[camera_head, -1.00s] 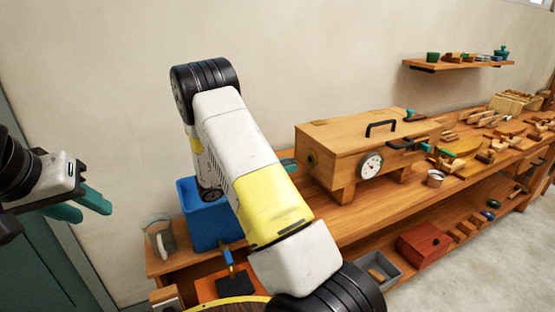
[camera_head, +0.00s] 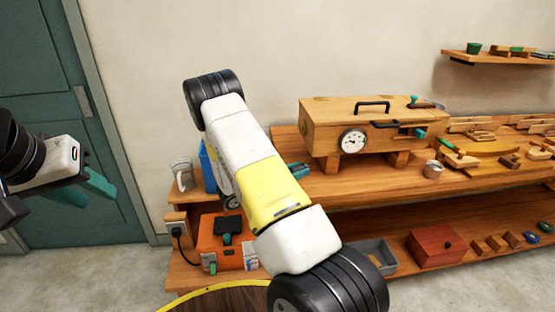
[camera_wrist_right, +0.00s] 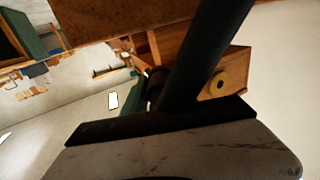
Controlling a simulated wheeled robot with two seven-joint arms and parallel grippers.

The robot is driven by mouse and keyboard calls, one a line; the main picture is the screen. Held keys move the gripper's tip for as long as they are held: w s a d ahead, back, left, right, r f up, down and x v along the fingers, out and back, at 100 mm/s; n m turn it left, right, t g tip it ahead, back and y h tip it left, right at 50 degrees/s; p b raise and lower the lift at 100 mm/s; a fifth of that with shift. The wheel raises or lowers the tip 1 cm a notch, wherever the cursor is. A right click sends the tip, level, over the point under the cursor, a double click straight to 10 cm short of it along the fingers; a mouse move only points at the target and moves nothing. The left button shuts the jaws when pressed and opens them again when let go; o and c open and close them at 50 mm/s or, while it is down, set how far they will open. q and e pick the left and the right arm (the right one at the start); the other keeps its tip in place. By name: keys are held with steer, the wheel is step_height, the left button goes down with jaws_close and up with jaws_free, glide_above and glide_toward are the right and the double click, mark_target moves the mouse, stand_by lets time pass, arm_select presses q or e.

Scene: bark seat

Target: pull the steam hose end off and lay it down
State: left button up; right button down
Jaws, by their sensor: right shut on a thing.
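The wooden steam box (camera_head: 345,125) with a dial and black handle stands on the bench. In the right wrist view its end (camera_wrist_right: 232,72) shows a pale ring-shaped port (camera_wrist_right: 218,85) with nothing in it. A thick black hose (camera_wrist_right: 190,65) crosses that view close to the camera, apart from the port. My right gripper (camera_head: 298,170) shows only as a bit of teal past my arm, left of the box. It is shut on the hose, its grip mostly hidden. My left gripper (camera_head: 88,190) is at the far left, its teal fingers apart and empty.
A blue container (camera_head: 208,165) is mostly behind my right arm, beside a grey mug (camera_head: 182,173). An orange unit (camera_head: 226,245) sits below. A grey tray (camera_head: 377,256) and red box (camera_head: 435,248) are on the lower shelf. Tools crowd the bench's right; its front left strip is clear.

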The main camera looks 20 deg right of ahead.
steer(key=shift+s+f, duration=0.1)
steer(key=shift+f, duration=2.25)
steer(key=c, duration=0.9)
jaws_free()
steer(key=shift+a, duration=0.15)
